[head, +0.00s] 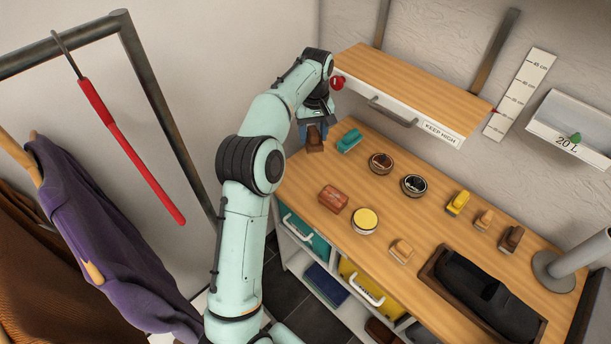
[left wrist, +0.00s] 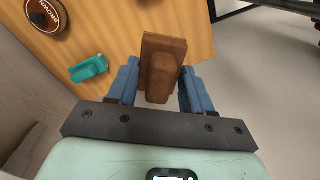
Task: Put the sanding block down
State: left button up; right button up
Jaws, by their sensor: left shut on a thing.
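A brown block with a raised grip, which I take for the sanding block (left wrist: 162,68), sits between the blue fingers of my left gripper (left wrist: 157,84). The gripper is shut on it. In the head view my left gripper (head: 313,127) points down at the far left end of the wooden worktop (head: 300,190), with the brown block (head: 315,141) below it. I cannot tell whether the block touches the worktop. My right gripper is not in view.
A teal block (head: 349,140) lies just right of the held block. Round tins (head: 381,163), a red-brown block (head: 333,198) and yellow and brown pieces stand farther along. A raised shelf (head: 420,85) overhangs the back. A coat rack (head: 150,100) stands left.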

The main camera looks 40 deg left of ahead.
pick_arm(q)
jog(key=a+r+n, duration=0.2)
jog(key=a+r, duration=0.1)
jog(key=shift+a, duration=0.25)
notch_tip(320, 180, down, 19)
jog(key=shift+r+b, duration=0.1)
jog(key=shift+b, duration=0.75)
jog(key=shift+s+a+f, duration=0.1)
jog(key=shift+f, duration=0.3)
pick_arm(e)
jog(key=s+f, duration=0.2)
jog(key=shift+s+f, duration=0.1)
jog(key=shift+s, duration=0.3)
pick_arm(q)
jog(key=shift+f, duration=0.1)
jog(key=o, duration=1)
